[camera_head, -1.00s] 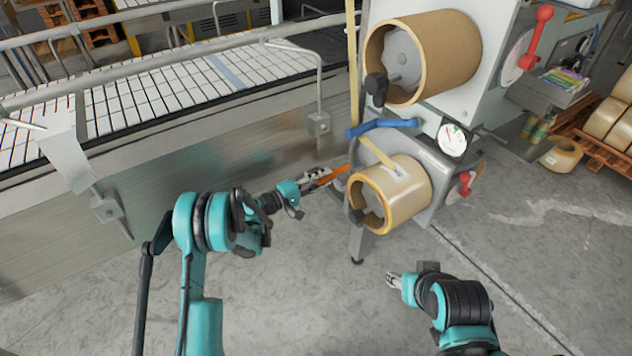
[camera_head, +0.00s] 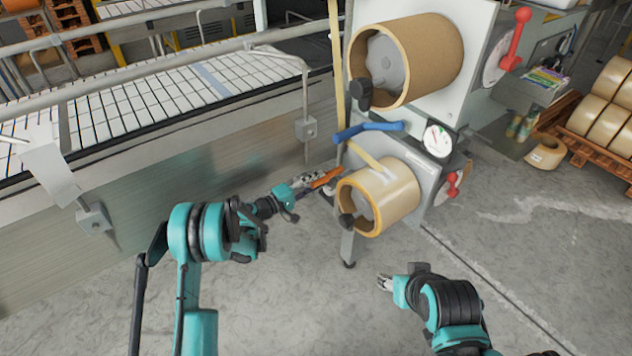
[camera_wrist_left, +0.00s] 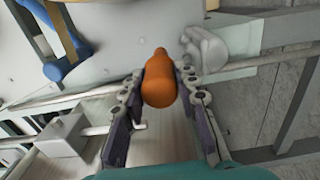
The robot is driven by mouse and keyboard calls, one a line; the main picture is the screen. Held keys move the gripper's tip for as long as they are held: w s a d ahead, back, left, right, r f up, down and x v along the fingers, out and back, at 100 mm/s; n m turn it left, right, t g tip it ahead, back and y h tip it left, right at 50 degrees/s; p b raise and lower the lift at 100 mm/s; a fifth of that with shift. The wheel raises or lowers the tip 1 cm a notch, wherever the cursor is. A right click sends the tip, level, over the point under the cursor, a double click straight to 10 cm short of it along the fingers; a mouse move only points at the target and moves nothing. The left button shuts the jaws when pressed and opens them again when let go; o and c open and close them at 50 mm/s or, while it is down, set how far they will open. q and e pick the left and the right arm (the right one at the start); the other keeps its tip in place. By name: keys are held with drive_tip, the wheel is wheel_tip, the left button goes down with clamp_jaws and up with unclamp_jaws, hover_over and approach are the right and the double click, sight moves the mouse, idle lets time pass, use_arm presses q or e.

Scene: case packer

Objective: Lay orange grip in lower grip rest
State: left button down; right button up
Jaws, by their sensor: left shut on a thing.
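My left gripper (camera_head: 307,186) is shut on the orange grip (camera_head: 327,177), just left of the lower tape roll (camera_head: 388,196). The blue grip (camera_head: 368,130) lies above, between the upper and lower rolls. My right gripper (camera_head: 385,283) is low on the right, apart from the machine; its finger gap is too small to read.
The upper roll (camera_head: 425,62) and a dial gauge (camera_head: 437,140) are on the machine. A red lever (camera_head: 516,38) stands at upper right. The conveyor (camera_head: 180,88) runs along the left. A pallet of tape rolls (camera_head: 600,115) stands far right. Floor before the machine is clear.

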use_arm(q)
drive_tip(key=shift+f, duration=0.1)
drive_tip(key=shift+f, duration=1.2)
unclamp_jaws()
drive_tip(key=shift+s+a, duration=0.1)
drive_tip(key=shift+a, duration=0.05)
idle(0.3)
drive_tip(key=v, duration=0.9)
drive_tip(key=shift+s+a, duration=0.3)
idle(0.6)
drive_tip(key=shift+r, duration=0.15)
